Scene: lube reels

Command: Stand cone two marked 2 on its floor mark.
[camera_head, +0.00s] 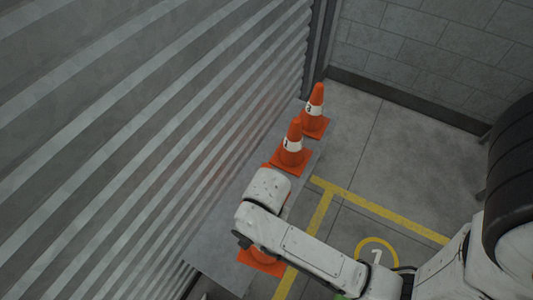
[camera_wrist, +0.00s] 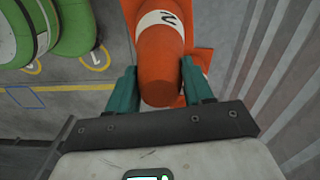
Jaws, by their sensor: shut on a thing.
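Cone two (camera_wrist: 157,55), orange with a white band bearing a 2, fills the upper middle of the wrist view, its narrow end nearest me. My gripper (camera_wrist: 163,86) has a teal finger on each side of it and is shut on it near the narrow end. In the head view my arm covers the gripper and most of this cone; an orange base (camera_head: 261,261) shows under the arm on the grey ledge. I cannot tell whether the cone is lifted. The floor mark with a 2 cannot be made out.
Two more orange cones, a nearer one (camera_head: 292,150) and a farther one (camera_head: 314,110), stand on the grey ledge (camera_head: 222,222) beside the corrugated wall. A yellow circle marked 1 (camera_head: 376,251) and yellow lines lie on the floor. Green rounded containers (camera_wrist: 65,32) stand at the wrist view's upper left.

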